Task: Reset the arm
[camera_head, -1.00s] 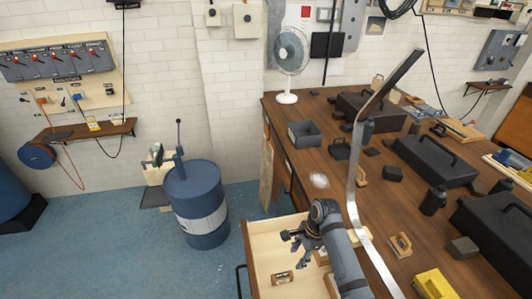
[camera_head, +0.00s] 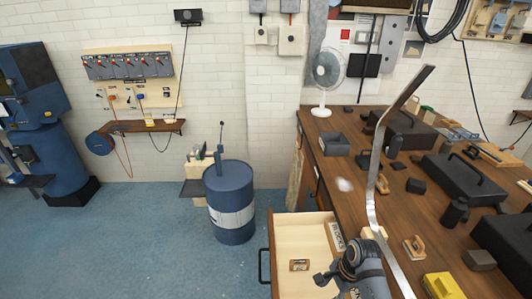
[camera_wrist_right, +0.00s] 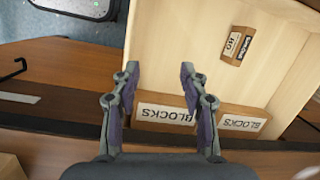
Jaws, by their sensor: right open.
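My right gripper (camera_head: 328,280) is over the open wooden drawer (camera_head: 290,235) in the head view, at the lower edge of the picture. In the right wrist view its two fingers (camera_wrist_right: 159,75) are spread apart with nothing between them. A small brown labelled box (camera_head: 299,265) lies on the drawer floor; it also shows in the right wrist view (camera_wrist_right: 236,45). My left gripper is not in view.
A brown workbench (camera_head: 345,185) carries black cases (camera_head: 465,178), a grey bin (camera_head: 333,143), a fan (camera_head: 328,72) and a yellow block (camera_head: 443,286). A bent metal strip (camera_head: 378,165) rises in front. A blue barrel (camera_head: 231,200) stands left of the drawer.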

